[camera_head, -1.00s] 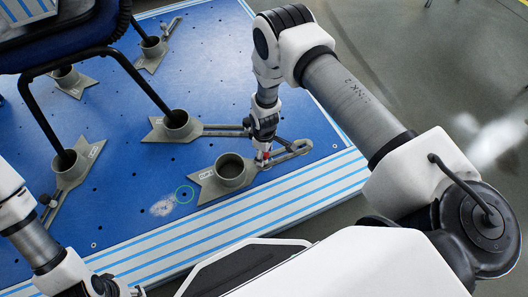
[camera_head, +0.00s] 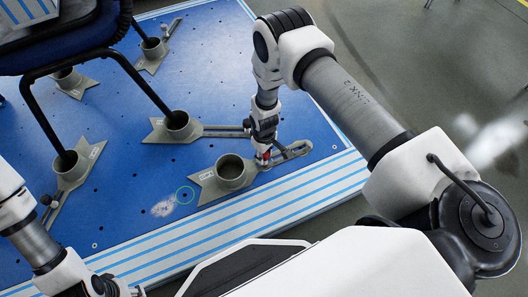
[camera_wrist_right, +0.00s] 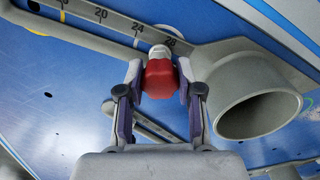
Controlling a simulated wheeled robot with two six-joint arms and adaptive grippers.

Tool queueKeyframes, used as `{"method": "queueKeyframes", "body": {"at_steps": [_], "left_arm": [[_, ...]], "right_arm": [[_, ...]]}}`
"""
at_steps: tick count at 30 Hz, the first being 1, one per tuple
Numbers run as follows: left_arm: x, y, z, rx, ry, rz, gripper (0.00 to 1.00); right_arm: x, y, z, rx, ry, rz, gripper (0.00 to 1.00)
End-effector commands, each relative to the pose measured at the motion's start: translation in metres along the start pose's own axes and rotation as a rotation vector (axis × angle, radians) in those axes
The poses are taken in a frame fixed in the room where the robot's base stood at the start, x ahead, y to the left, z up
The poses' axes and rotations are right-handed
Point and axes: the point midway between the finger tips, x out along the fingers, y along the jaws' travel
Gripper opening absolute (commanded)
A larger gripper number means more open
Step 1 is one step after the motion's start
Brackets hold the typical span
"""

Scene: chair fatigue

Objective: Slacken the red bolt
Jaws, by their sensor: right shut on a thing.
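The red bolt (camera_wrist_right: 160,78) is between the two fingers of my right gripper (camera_wrist_right: 160,85) in the right wrist view, and the fingers are shut on its red head. A pale shank shows beyond the head, by the slotted arm of a grey clamp. In the head view, my right gripper (camera_head: 263,153) points down at this arm, and a bit of red (camera_head: 264,155) shows at its tip. The clamp's round cup (camera_head: 231,172) is empty and stands left of the gripper. My left arm shows at the lower left, but its fingertips cannot be made out.
The blue perforated board (camera_head: 130,190) carries several other grey clamps, such as one cup (camera_head: 177,124) holding a chair leg. A dark chair (camera_head: 60,45) stands at the upper left. A scale bar (camera_wrist_right: 100,18) runs past the bolt.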

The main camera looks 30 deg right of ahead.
Motion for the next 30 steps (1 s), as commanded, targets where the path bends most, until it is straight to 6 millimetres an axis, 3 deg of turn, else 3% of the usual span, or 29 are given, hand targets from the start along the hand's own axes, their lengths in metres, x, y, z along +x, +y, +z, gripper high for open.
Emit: {"method": "queueKeyframes", "body": {"at_steps": [5, 14, 21, 30], "left_arm": [[0.0007, 0.0, 0.0, 0.0, 0.0, 0.0, 0.4], [0.0008, 0.0, 0.0, 0.0, 0.0, 0.0, 0.4], [0.0018, 0.0, 0.0001, 0.0, 0.0, 0.0, 0.4], [0.002, 0.0, 0.0, 0.0, 0.0, 0.0, 0.4]], "right_arm": [[0.0004, -0.0001, 0.0003, -0.236, -0.001, -0.001, 0.0], [0.0004, -0.0001, 0.0004, -0.281, -0.001, -0.001, 0.0], [0.0005, -0.0001, 0.0005, -0.593, -0.001, -0.002, 0.0], [0.0006, -0.0001, 0.0005, -0.64, -0.001, -0.002, 0.0]]}}
